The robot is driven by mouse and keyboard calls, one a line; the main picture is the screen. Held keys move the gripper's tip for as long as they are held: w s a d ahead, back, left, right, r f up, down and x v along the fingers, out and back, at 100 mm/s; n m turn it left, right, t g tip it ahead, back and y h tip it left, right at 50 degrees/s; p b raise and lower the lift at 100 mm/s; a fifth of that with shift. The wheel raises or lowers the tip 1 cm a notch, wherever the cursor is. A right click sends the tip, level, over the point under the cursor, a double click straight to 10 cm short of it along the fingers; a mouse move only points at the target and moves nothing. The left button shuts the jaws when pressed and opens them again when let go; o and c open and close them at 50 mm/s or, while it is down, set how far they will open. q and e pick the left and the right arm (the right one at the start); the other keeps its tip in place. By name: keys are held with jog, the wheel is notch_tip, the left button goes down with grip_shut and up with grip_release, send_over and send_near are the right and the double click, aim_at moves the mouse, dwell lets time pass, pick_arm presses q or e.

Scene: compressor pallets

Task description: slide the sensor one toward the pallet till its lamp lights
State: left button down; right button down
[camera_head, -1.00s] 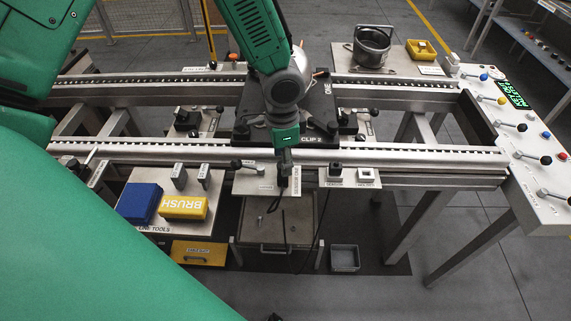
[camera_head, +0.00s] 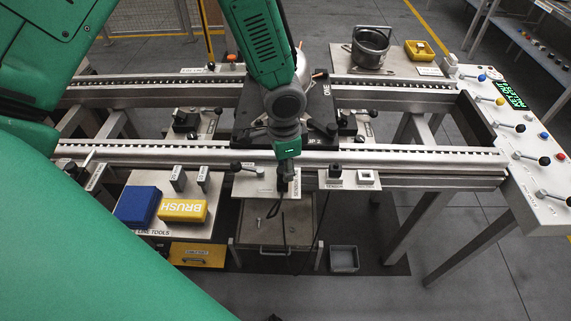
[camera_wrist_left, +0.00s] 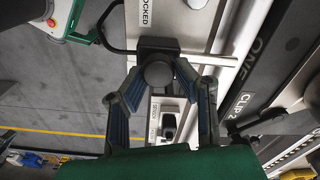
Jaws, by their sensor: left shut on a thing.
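My left gripper (camera_head: 286,175) points down at the near rail, in front of the dark pallet (camera_head: 321,112). In the left wrist view, the fingers of this gripper (camera_wrist_left: 160,95) close around the dark sensor one (camera_wrist_left: 158,73), which has a round end and a black cable running off to the left. In the head view the gripper mostly hides the sensor, and its cable hangs below. The pallet edge with a "CLIP 2" label also shows in the wrist view (camera_wrist_left: 240,103). I cannot make out a lit lamp on the sensor. My right gripper is not in view.
A second sensor holder (camera_head: 335,176) stands right of the gripper on the near rail. A lever panel (camera_head: 525,145) stands at right.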

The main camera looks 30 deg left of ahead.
pick_arm(q)
jog(key=shift+s+a+f, duration=0.2)
jog(key=shift+s+a, duration=0.05)
jog(key=shift+s, duration=0.45)
jog(key=shift+s+d, duration=0.1)
jog(key=shift+d, duration=0.15)
jog(key=c, duration=1.4)
grip_release()
jog(key=shift+o, duration=0.6)
jog(key=shift+a, duration=0.45)
jog(key=shift+w+r, duration=0.2)
jog(key=shift+r, duration=0.05)
notch_tip(320, 180, up, 12)
jog(key=d+m, duration=0.1)
jog(key=m, duration=1.3)
notch_tip(320, 180, down, 13)
jog(key=shift+s+r+b, duration=0.15)
jog(key=shift+b, duration=1.1)
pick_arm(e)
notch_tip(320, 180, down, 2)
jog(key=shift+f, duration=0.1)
